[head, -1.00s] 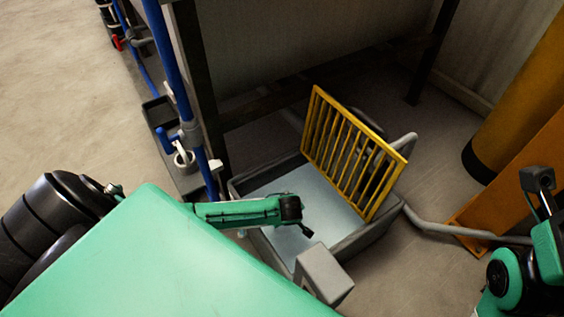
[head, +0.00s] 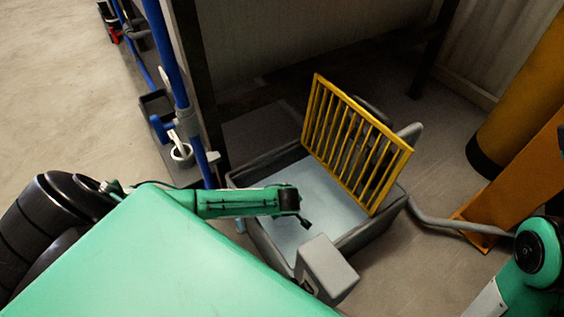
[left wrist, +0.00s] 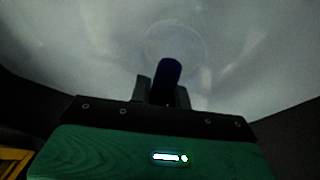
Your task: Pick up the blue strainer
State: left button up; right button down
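In the left wrist view, the dark blue handle of the strainer (left wrist: 168,76) stands between the two grey fingers of my left gripper (left wrist: 164,92). The fingers look closed against both sides of the handle. A faint round outline beyond it may be the strainer's bowl, against a pale, hazy surface. In the head view, my left gripper (head: 303,219) is over the inside of a grey tank (head: 262,239) with pale liquid (head: 313,188). I cannot make out the strainer in the head view. My right gripper is out of view; only part of its arm shows at the lower right.
A yellow slatted rack (head: 358,143) stands tilted at the tank's far right side. Blue upright pipes (head: 166,55) and a dark post (head: 190,75) stand left of the tank. A grey hose or pipe (head: 440,222) runs right, towards an orange post (head: 515,180). Open floor lies at the upper left.

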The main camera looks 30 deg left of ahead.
pick_arm(q)
grip_shut()
jog(key=shift+r, duration=0.15)
